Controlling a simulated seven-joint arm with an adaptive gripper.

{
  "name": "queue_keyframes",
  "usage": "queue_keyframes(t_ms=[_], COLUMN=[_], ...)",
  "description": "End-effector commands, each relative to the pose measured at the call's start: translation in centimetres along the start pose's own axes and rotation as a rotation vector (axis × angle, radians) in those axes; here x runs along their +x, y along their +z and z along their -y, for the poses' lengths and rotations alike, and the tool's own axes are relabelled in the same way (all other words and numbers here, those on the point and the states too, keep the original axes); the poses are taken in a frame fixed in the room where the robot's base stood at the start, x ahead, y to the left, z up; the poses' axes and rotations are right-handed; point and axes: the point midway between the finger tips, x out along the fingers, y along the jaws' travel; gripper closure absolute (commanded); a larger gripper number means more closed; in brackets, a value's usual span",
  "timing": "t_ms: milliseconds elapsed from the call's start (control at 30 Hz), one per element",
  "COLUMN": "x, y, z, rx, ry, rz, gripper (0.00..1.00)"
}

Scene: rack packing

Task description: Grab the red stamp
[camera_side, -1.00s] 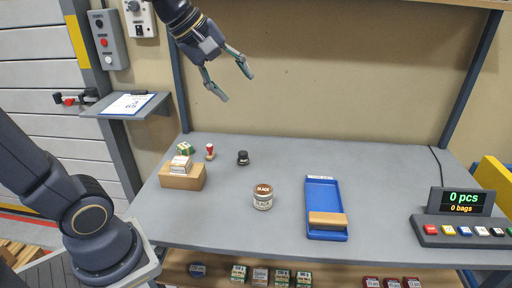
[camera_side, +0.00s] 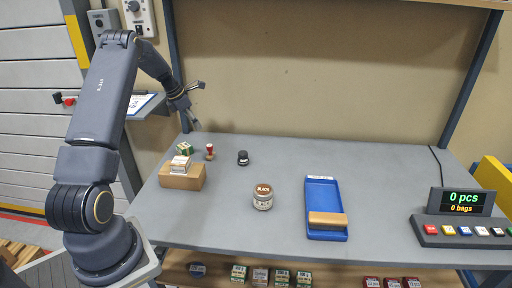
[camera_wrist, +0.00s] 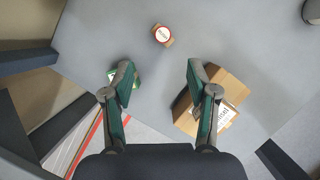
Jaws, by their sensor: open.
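The red stamp (camera_side: 210,151) stands upright on the back left of the grey table, with a red handle and a light wooden base. In the wrist view the stamp (camera_wrist: 162,35) shows from above, ahead of the fingertips and roughly midway between them. My gripper (camera_side: 200,106) is above the back left of the table, higher than the stamp and not touching it. In the wrist view my gripper (camera_wrist: 160,76) has its two green-padded fingers spread apart with nothing between them.
A labelled jar (camera_side: 263,197) and a blue tray (camera_side: 318,195) stand further right. A wall shelf (camera_side: 150,108) is behind my arm.

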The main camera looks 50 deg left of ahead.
Motion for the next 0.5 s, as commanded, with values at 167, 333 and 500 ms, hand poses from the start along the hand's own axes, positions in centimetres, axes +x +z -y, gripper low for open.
queue_keyframes(t_ms=[167, 333, 500], x=[4.5, 7.3, 8.5], y=[0.0, 0.0, 0.0], z=[0.1, 0.1, 0.1], rx=[0.001, 0.002, 0.002], ry=[-0.004, -0.001, -0.001], rz=[-0.001, -0.001, -0.001], gripper=[0.41, 0.41, 0.41])
